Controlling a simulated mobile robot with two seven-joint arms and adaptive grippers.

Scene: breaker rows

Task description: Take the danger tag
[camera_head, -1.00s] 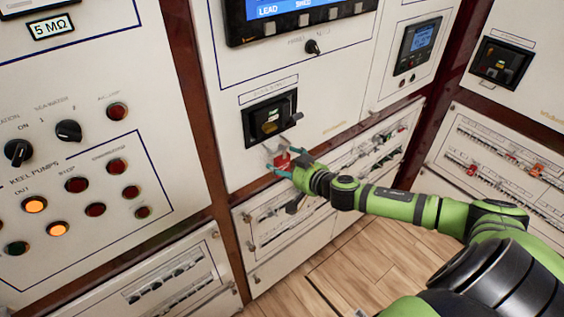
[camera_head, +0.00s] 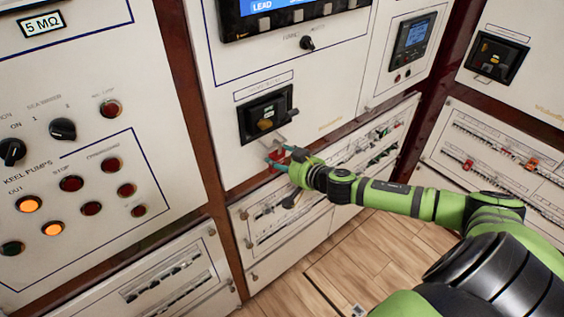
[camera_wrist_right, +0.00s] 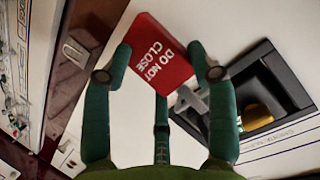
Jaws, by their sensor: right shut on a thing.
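The red danger tag (camera_wrist_right: 158,55) reads "DO NOT CLOSE" in the right wrist view. My right gripper (camera_wrist_right: 160,65) is shut on it, with green fingers on either side of the tag. In the head view the tag (camera_head: 275,156) shows small and partly hidden between the fingers of my right gripper (camera_head: 278,160). It is just below a black recessed switch unit (camera_head: 266,114) in the white panel. A grey metal piece (camera_wrist_right: 190,98) shows beside the tag's edge; I cannot tell whether they touch. My left gripper is out of view.
White cabinet panels with dark red-brown posts (camera_head: 205,120) stand close in front. A panel with lamps and knobs (camera_head: 70,150) is at left. Breaker rows (camera_head: 290,205) lie below and right of my right gripper. Wooden floor (camera_head: 350,260) is open below my right arm.

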